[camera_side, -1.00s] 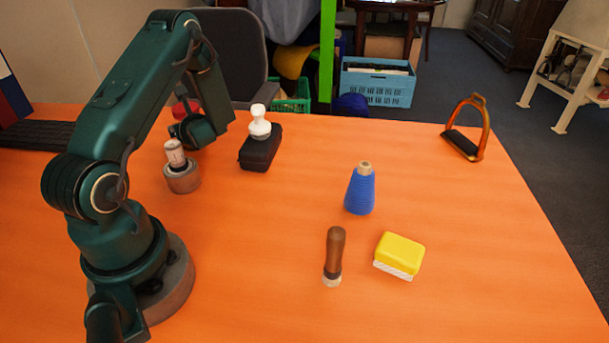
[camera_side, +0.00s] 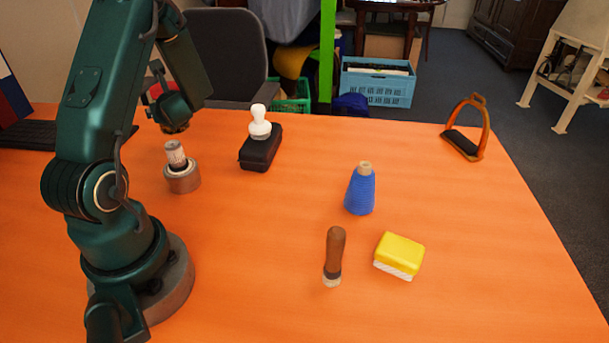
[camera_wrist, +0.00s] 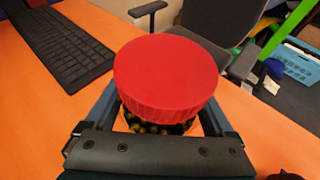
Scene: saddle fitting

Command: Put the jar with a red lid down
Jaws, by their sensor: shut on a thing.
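The jar with a red lid shows in the wrist view, with its broad red lid (camera_wrist: 168,75) filling the middle. Below the lid a strip of clear wall with dark, greenish contents (camera_wrist: 155,128) shows. My gripper (camera_wrist: 160,112) is shut on the jar, one finger at each side below the lid. In the side view my gripper (camera_side: 168,106) holds the jar in the air over the table's far left part. There my gripper hides most of the jar, and only bits of red show.
A round holder with a pale-topped piece (camera_side: 182,175) stands just below my gripper. A black case with a white knob (camera_side: 261,148) is right of it. A keyboard (camera_side: 30,135) lies at the left.

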